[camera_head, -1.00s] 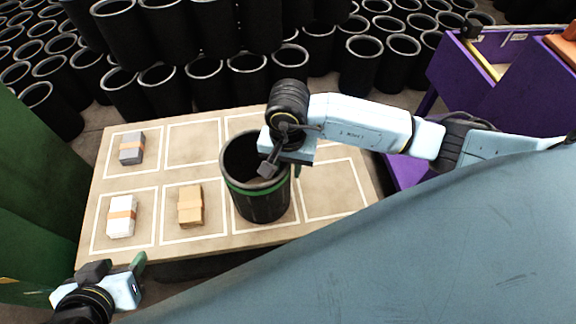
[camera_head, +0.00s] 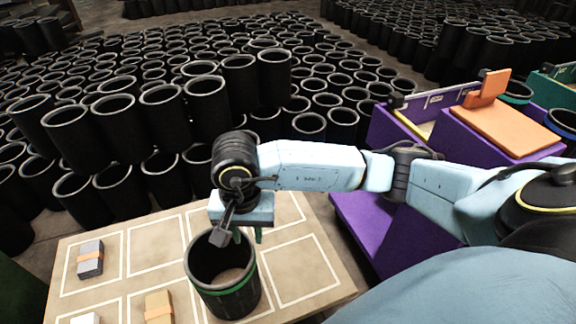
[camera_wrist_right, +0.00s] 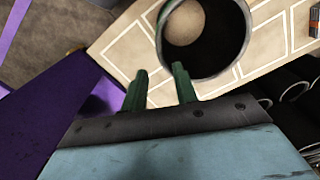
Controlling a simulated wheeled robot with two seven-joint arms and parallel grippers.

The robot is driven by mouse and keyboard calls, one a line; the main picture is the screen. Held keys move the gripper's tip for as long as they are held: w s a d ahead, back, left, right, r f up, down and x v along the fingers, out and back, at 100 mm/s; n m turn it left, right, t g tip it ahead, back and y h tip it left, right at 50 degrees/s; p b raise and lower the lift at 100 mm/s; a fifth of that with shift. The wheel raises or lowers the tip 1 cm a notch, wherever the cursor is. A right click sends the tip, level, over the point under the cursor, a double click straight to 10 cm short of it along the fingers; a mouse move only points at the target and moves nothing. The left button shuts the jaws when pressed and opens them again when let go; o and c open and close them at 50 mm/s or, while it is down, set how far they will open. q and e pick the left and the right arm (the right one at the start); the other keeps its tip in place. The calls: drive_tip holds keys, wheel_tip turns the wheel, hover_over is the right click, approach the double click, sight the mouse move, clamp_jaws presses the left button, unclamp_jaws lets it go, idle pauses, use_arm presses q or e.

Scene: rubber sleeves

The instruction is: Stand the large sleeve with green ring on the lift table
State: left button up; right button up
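The large black sleeve with green ring (camera_head: 225,296) stands upright on a tan table (camera_head: 320,285) marked with white rectangles. My right gripper (camera_head: 247,236) is at the sleeve's far right rim, pointing down. In the right wrist view its two green fingers (camera_wrist_right: 160,72) are apart, with the sleeve's rim (camera_wrist_right: 163,45) beside the right-hand finger. I cannot tell whether they touch the sleeve. A low purple platform (camera_head: 365,215) is right of the tan table; I cannot tell which is the lift table. My left gripper is out of view.
A grey bundle (camera_head: 90,260), a cardboard-coloured bundle (camera_head: 158,306) and a white bundle (camera_head: 86,319) lie on the tan table. Many black sleeves (camera_head: 185,112) stand behind it. A purple cabinet with an orange top (camera_head: 505,125) is at right. Marked cells right of the sleeve are free.

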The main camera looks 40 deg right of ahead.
drive_tip(key=s+a+r+m+g+y, duration=0.1)
drive_tip(key=s+a+r+m+y, duration=0.25)
drive_tip(key=a+y, duration=0.45)
drive_tip(key=s+a+r+m+g+y, duration=0.1)
drive_tip(key=s+a+r+m+y, duration=0.25)
drive_tip(key=a, duration=0.65)
drive_tip(key=w+r+m+t+y, duration=0.75)
drive_tip(key=r+m+t, duration=0.2)
drive_tip(key=m, duration=0.25)
drive_tip(key=w+d+f+m+t+h, duration=0.1)
drive_tip(key=w+d+m+t+h, duration=0.35)
drive_tip(key=m, duration=0.65)
drive_tip(key=w+d+f+m+t+h, duration=0.2)
drive_tip(key=d+m+t+h, duration=0.45)
drive_tip(key=m, duration=0.45)
drive_tip(key=d+f+m+g+h, duration=0.2)
drive_tip(key=d+f+m+h, duration=0.5)
drive_tip(key=d+f+m, duration=0.25)
drive_tip(key=s+d+f+m+g, duration=0.2)
drive_tip(key=s+f+m+g, duration=0.4)
drive_tip(key=s+f, duration=0.3)
drive_tip(key=s+d+f+m+g+h, duration=0.1)
drive_tip(key=s+f+m+g, duration=0.4)
drive_tip(key=s, duration=0.7)
wheel_tip(320, 180, down, 5)
drive_tip(key=shift+d+r+m+g, duration=0.15)
drive_tip(key=shift+d+m+g, duration=0.3)
drive_tip(key=shift+g, duration=0.7)
